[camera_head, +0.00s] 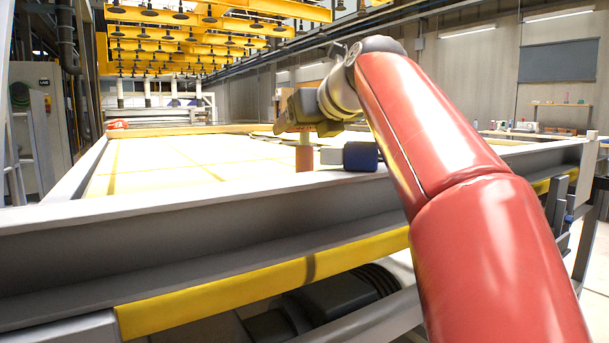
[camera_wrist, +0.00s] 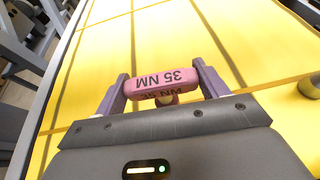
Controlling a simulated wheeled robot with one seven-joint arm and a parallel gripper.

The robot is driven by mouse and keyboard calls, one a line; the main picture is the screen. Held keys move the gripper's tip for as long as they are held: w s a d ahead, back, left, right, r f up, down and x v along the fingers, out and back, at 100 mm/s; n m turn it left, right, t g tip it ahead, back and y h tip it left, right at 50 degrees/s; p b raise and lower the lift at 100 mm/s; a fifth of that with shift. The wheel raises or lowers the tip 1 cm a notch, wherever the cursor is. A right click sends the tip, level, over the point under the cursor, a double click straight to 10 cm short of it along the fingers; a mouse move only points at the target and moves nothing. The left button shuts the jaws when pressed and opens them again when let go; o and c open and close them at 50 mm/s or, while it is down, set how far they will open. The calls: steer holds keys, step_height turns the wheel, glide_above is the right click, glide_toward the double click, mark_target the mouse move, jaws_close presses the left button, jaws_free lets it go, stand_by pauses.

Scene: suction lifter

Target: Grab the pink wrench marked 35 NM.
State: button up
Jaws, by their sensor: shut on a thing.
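The pink wrench marked 35 NM (camera_wrist: 165,84) lies crosswise between the two purple fingers of my gripper (camera_wrist: 161,86) in the wrist view. The marking shows on two of its faces. The fingers are shut on it, one at each end. The rest of the wrench below is mostly hidden. In the head view my gripper (camera_head: 304,134) is over the near edge of the pale table (camera_head: 160,165). I cannot make out the pink wrench for certain there, or tell whether it is clear of the surface.
An orange-brown cylinder (camera_head: 304,160), a pale grey piece (camera_head: 330,156) and a dark blue cylinder (camera_head: 360,157) are at the table edge below my gripper. A brassy round thing (camera_wrist: 311,86) is at the right in the wrist view. Yellow beams with suction cups (camera_head: 200,38) hang above.

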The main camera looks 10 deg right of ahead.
steer(key=c, duration=0.4)
steer(key=shift+r, duration=0.1)
